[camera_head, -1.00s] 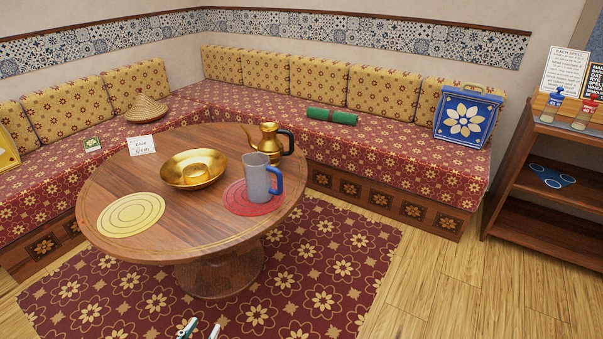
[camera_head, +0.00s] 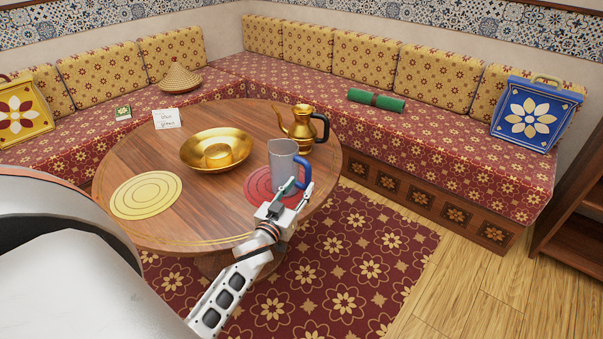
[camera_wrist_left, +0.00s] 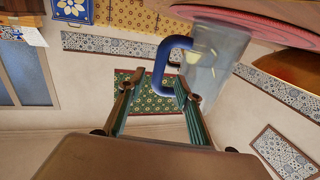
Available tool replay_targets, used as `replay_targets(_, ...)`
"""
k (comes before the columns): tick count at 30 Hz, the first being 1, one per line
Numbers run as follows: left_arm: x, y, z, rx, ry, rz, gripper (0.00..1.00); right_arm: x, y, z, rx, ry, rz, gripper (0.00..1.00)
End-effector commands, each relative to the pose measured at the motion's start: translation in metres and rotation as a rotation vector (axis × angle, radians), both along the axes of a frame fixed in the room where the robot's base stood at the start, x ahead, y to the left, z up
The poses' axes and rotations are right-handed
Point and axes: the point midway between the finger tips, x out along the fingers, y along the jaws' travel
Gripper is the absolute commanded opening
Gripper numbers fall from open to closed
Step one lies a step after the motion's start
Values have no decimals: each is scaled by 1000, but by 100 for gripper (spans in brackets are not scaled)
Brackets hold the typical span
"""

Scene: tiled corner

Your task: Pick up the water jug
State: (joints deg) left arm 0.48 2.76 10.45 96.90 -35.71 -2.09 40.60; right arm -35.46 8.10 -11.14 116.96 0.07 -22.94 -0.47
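The water jug (camera_head: 284,165) is a clear greyish jug with a blue handle on its right side. It stands upright on the red round mat (camera_head: 256,194) on the wooden table. My left gripper (camera_head: 297,188) reaches up from the front, close to the handle, and partly covers the jug's lower part. In the left wrist view the jug (camera_wrist_left: 218,65) appears tilted, with its blue handle (camera_wrist_left: 160,72) at the tips of the two spread fingers. The fingers are open and not closed on the handle. Whether they touch it cannot be told. My right gripper is out of view.
A brass pot (camera_head: 302,130) stands just behind the jug. A brass bowl (camera_head: 216,152), a yellow mat (camera_head: 146,196) and a white card (camera_head: 166,119) are also on the table (camera_head: 185,215). A patterned bench (camera_head: 440,165) wraps around behind the table.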

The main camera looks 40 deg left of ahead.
Motion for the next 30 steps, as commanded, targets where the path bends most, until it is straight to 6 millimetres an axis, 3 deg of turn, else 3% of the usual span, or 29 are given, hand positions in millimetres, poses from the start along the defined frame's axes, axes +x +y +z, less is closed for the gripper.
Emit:
replay_targets(15, 60, 9, 8, 2, 1, -1, 34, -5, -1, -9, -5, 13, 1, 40)
replay_targets(24, 65, 10, 9, 1, 1, -1, 34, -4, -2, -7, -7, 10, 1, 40)
replay_targets(28, 65, 10, 9, 1, 1, -1, 3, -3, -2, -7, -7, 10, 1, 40)
replay_targets(30, 65, 10, 9, 1, 1, -1, 0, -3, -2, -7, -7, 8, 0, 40)
